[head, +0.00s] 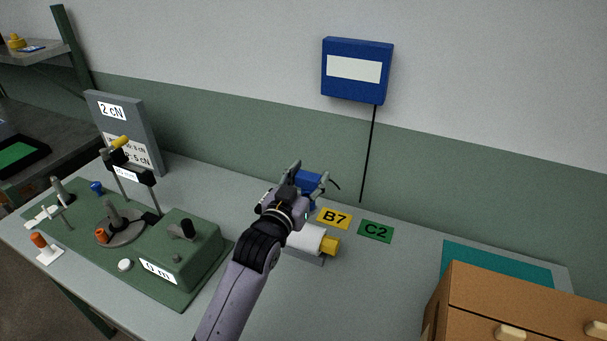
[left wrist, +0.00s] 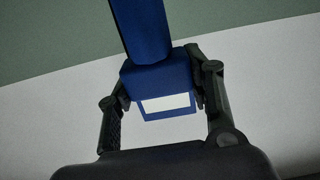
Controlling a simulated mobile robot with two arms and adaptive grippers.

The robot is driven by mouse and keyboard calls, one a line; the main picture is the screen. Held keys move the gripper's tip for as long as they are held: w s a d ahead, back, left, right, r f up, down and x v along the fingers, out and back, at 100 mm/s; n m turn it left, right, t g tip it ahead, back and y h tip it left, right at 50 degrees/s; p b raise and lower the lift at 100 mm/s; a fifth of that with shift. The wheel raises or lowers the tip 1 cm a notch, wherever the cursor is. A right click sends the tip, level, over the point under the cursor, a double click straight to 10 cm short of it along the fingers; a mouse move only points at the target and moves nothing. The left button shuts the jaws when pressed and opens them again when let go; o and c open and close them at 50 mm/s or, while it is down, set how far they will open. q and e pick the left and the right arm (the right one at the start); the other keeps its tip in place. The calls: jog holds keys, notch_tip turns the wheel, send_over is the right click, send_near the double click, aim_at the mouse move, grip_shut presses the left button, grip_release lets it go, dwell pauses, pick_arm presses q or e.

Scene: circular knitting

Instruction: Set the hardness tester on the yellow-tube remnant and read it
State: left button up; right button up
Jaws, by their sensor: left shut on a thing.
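The remnant is a white yarn package (head: 304,238) on a yellow tube (head: 331,246), lying on its side on a grey support at the middle of the table. My left gripper (head: 306,181) is shut on the blue hardness tester (head: 311,182), above and behind the remnant in the head view. My wrist and forearm hide part of the remnant's left side. In the left wrist view the blue tester (left wrist: 157,78) sits between both fingers. No reading can be made out, and the tester appears apart from the remnant. My right gripper is not in view.
A green winding device (head: 185,258) stands left. A wooden drawer box (head: 510,300) and teal mat (head: 495,262) are right. A blue box (head: 357,90) with a black cable hangs on the wall.

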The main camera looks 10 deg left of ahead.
aim_at(307, 194)
pick_arm(q)
jog(key=shift+f+b, duration=0.3)
jog(key=shift+f, duration=0.1)
jog(key=shift+f+b, duration=0.35)
notch_tip(307, 194, down, 3)
jog(key=b, duration=0.3)
jog(key=shift+a+f, duration=0.1)
jog(key=shift+f, duration=0.1)
jog(key=shift+f+b, duration=0.35)
jog(key=shift+f, duration=0.3)
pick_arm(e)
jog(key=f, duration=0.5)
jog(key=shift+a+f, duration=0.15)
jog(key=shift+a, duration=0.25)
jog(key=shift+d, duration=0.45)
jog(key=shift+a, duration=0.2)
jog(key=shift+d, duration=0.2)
pick_arm(q)
jog(key=shift+r, duration=0.15)
dwell(1.0)
